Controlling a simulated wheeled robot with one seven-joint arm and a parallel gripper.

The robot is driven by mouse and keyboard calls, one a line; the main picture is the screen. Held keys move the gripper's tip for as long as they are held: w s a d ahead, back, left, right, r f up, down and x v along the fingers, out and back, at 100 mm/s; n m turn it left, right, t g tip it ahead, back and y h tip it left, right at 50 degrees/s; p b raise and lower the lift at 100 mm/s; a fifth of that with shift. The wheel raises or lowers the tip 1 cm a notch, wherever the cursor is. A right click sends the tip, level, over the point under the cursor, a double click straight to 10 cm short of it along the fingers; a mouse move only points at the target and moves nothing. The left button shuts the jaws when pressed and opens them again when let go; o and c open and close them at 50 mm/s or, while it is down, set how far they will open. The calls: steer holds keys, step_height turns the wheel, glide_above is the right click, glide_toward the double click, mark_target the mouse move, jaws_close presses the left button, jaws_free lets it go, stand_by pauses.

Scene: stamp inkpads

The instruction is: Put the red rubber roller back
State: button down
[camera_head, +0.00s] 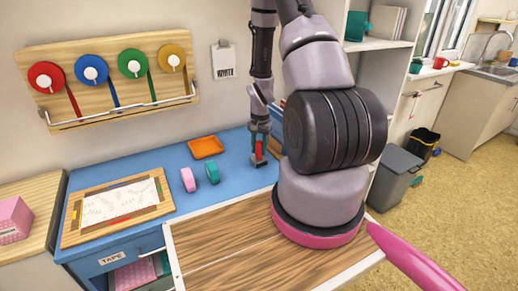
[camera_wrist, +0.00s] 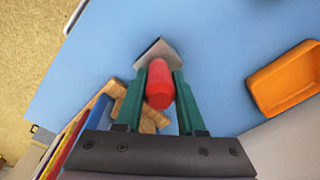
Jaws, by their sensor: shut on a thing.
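I cannot tell whether that end touches the table.
An orange tray (camera_head: 206,147) lies left of my gripper. Pink (camera_head: 188,179) and teal (camera_head: 212,173) rolls stand nearer the front. A wooden framed board (camera_head: 118,205) lies at the left. Upright book-like items (camera_wrist: 80,130) and wood pieces are close beside my gripper. The tabletop between is clear.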

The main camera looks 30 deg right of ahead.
steer(key=shift+f, duration=0.1)
steer(key=c, duration=0.5)
jaws_free()
steer(key=r, duration=1.2)
steer(key=shift+s+r, duration=0.2)
steer(key=shift+s, duration=0.15)
steer(key=s+a+r+n+t, duration=0.1)
steer(key=s+a+r+t, duration=0.2)
steer(key=r, duration=0.8)
steer(key=s+a+r+n, duration=0.15)
steer(key=a+r, duration=0.25)
steer(key=r, duration=0.8)
steer(key=s+a+r+t, duration=0.1)
steer(key=s+a+r, duration=0.1)
steer(key=s, duration=0.3)
steer(key=s+a+r+n+t+y, duration=0.1)
steer(key=s+a+r, duration=0.1)
steer(key=s+r, duration=0.2)
steer(key=s+a+r+n+t+y, duration=0.1)
steer(key=s+a+r, duration=0.1)
steer(key=s+r, duration=0.3)
steer(key=shift+s+a+r+n, duration=0.2)
steer(key=shift+s+n, duration=0.05)
steer(key=shift+s, duration=0.05)
